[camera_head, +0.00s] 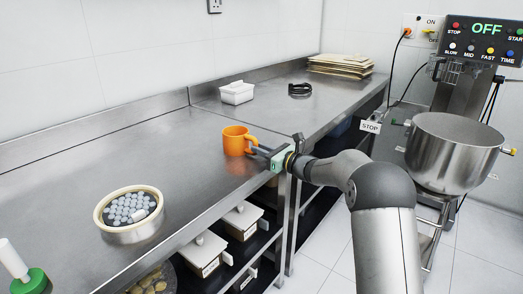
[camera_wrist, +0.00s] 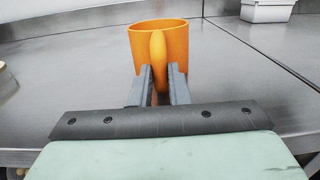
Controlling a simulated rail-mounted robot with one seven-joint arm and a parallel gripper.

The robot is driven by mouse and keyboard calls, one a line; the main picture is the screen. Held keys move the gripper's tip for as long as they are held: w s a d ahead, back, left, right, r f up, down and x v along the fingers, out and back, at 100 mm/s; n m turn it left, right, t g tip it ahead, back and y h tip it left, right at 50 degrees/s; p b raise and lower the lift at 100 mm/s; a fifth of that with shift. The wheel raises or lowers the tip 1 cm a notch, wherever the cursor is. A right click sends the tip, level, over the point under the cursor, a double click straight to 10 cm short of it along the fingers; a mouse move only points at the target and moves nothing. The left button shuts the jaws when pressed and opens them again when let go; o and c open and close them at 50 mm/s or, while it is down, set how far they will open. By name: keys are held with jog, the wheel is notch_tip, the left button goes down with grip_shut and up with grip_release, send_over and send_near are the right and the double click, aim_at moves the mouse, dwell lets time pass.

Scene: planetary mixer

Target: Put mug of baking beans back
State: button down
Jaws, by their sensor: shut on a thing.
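An orange mug (camera_head: 236,141) stands upright at the counter, near the seam between the two steel worktops. In the wrist view the mug (camera_wrist: 175,40) is straight ahead, with its handle (camera_wrist: 158,62) toward me. My gripper (camera_head: 256,147) reaches in from the right and is shut on the handle. In the wrist view its two fingers (camera_wrist: 158,82) lie on either side of the handle. The inside of the mug is mostly hidden, so I cannot tell its contents. I cannot tell whether its base touches the worktop.
A round cream-rimmed dish (camera_head: 104,222) with grey discs stands at the front left, beside a green-based, white-handled item (camera_head: 30,281). A white tub (camera_head: 237,93), a black ring-shaped item (camera_head: 300,90) and stacked sheets (camera_head: 341,66) stand farther back. The mixer bowl (camera_head: 445,155) is right. Worktop around the mug is clear.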

jog(key=c, duration=1.4)
grip_release()
jog(key=shift+r, duration=0.15)
jog(key=v, duration=1.2)
jog(key=s+a+f+n+g+h, duration=0.15)
jog(key=s+n+g, duration=0.35)
jog(key=s, duration=0.5)
jog(key=s+a+f+n+g+h, duration=0.1)
jog(key=s+f+n+g+h, duration=0.2)
jog(key=s+n, duration=0.55)
jog(key=s+d+f+n+h, duration=0.2)
jog(key=s+d+n+h, duration=0.1)
jog(key=s, duration=0.5)
jog(key=s+d+f+n+g+h, duration=0.1)
jog(key=s+d+f+n+h, duration=0.1)
jog(key=s+d+n+h, duration=0.2)
jog(key=s+d+f+n+g+h, duration=0.1)
jog(key=s+d+f+n+h, duration=0.1)
jog(key=s+d+n+h, duration=0.2)
jog(key=shift+s+d+f, duration=0.1)
jog(key=shift+s+d, duration=0.4)
jog(key=shift+s, duration=0.95)
jog(key=shift+s+d+f, duration=0.1)
jog(key=shift+s+d, duration=0.45)
jog(key=shift+s, duration=0.9)
jog(key=shift+s+d, duration=0.5)
jog(key=shift+s, duration=0.95)
